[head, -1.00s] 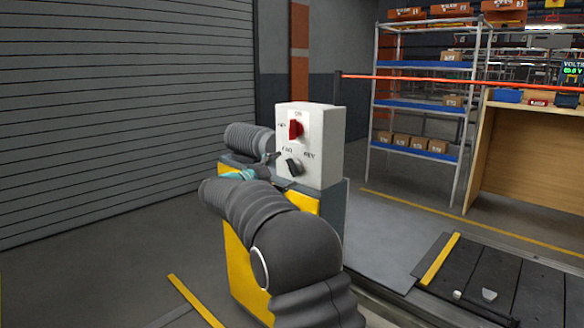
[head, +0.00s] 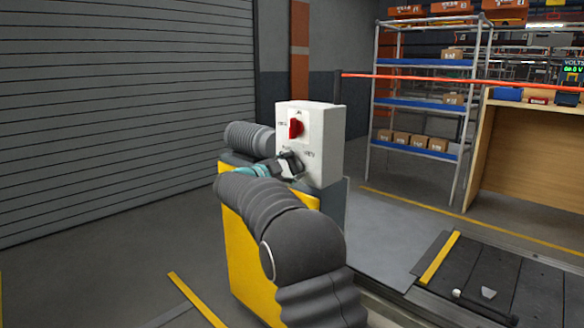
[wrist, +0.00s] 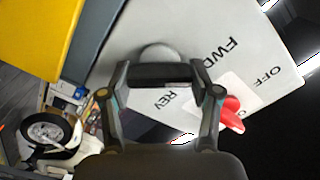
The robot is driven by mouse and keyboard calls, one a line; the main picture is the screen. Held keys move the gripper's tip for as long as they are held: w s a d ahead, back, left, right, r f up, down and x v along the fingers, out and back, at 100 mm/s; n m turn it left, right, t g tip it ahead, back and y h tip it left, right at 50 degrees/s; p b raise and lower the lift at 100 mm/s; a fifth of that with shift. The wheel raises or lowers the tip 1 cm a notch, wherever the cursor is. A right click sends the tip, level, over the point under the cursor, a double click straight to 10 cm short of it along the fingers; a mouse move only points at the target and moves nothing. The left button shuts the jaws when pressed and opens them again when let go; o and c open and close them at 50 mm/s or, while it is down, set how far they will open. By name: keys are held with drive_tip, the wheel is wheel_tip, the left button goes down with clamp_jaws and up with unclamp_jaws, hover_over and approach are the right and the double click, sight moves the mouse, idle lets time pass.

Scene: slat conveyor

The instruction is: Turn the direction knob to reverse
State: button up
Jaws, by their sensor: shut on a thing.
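A white control box (head: 328,150) carries a red switch knob (head: 296,128) and, below it, the black direction knob (wrist: 160,73) with FWD and REV labels. In the wrist view the dark bar of the direction knob lies between my fingertips, in front of a pale round base. My gripper (head: 289,165) is shut on this knob at the box's front face and hides most of it in the head view. Which label the knob points to I cannot tell. The red knob (wrist: 231,112) sits beside my gripper in the wrist view, near OFF.
The box stands on a yellow and grey pedestal (head: 240,235). A conveyor (head: 510,275) runs at the lower right. A shelf rack (head: 418,95) and a wooden bench (head: 515,150) stand behind. A roller shutter (head: 120,110) fills the left.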

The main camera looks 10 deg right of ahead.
drive_tip(key=shift+m+b, duration=0.3)
drive_tip(key=shift+m, duration=0.1)
drive_tip(key=m+b, duration=0.2)
drive_tip(key=shift+f+m, duration=0.2)
drive_tip(key=shift+m, duration=0.2)
drive_tip(key=m+b, duration=0.2)
drive_tip(key=m, duration=0.2)
drive_tip(key=shift+f+m+b, duration=0.15)
drive_tip(key=shift+m+b, duration=0.15)
drive_tip(key=shift+b, duration=0.1)
drive_tip(key=m+b, duration=0.3)
drive_tip(key=m, duration=0.1)
drive_tip(key=shift+f, duration=0.1)
drive_tip(key=shift+m+b, duration=0.85)
drive_tip(key=shift+m, duration=0.95)
drive_tip(key=o, duration=1.2)
drive_tip(key=shift+c, duration=0.2)
drive_tip(key=shift+a, duration=0.1)
